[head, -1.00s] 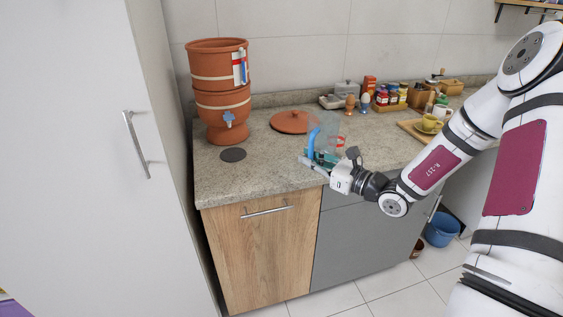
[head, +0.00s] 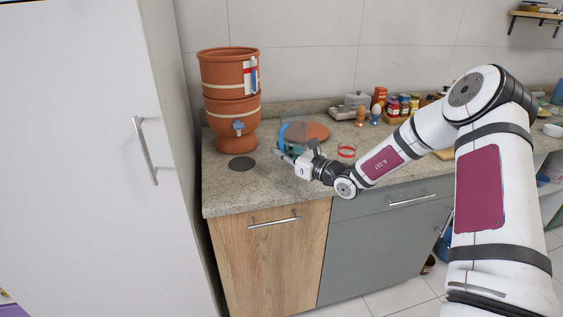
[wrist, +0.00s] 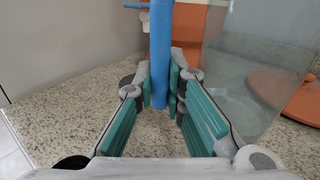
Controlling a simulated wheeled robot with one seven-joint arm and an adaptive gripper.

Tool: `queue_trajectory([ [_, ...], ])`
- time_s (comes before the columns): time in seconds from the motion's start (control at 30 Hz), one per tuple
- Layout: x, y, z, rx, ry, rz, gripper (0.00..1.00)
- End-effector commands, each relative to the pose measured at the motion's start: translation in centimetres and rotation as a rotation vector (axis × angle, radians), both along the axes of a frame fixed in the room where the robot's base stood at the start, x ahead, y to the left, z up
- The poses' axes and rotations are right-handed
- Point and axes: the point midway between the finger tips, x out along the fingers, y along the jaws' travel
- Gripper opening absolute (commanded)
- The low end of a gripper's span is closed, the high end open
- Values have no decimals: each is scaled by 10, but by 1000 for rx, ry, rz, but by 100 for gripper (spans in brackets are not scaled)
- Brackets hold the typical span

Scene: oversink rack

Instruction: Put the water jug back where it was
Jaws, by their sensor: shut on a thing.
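The water jug is clear with a blue handle (head: 283,136); its see-through body is faint in the head view and shows at the right of the wrist view (wrist: 250,60). My gripper (head: 281,152) is shut on the blue handle, which stands upright between the teal finger pads in the wrist view (wrist: 160,60). The jug is over the counter, right of a dark round mat (head: 241,163) and in front of the terracotta lid (head: 314,131). I cannot tell whether its base touches the counter. A terracotta water filter (head: 230,95) with a blue tap (head: 238,126) stands behind the mat.
A glass with a red band (head: 346,151) stands on the counter (head: 225,195) near my wrist. Spice jars (head: 402,106) and two egg-shaped items on stands (head: 361,116) are at the back. A tall white cabinet (head: 75,150) bounds the left. The mat is bare.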

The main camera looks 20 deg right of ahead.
Motion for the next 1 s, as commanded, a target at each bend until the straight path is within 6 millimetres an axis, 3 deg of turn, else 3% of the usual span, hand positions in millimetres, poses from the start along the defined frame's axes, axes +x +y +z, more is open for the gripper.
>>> queue_trajectory([
  [0.3,0,0,-33,0,-2,-1,0],
  [0.67,0,0,-36,-1,-3,0,0],
  [0.7,-1,0,-37,0,0,0,15],
  [0.77,-1,0,-37,0,0,0,29],
  [1.0,-1,0,-37,-1,1,0,31],
])
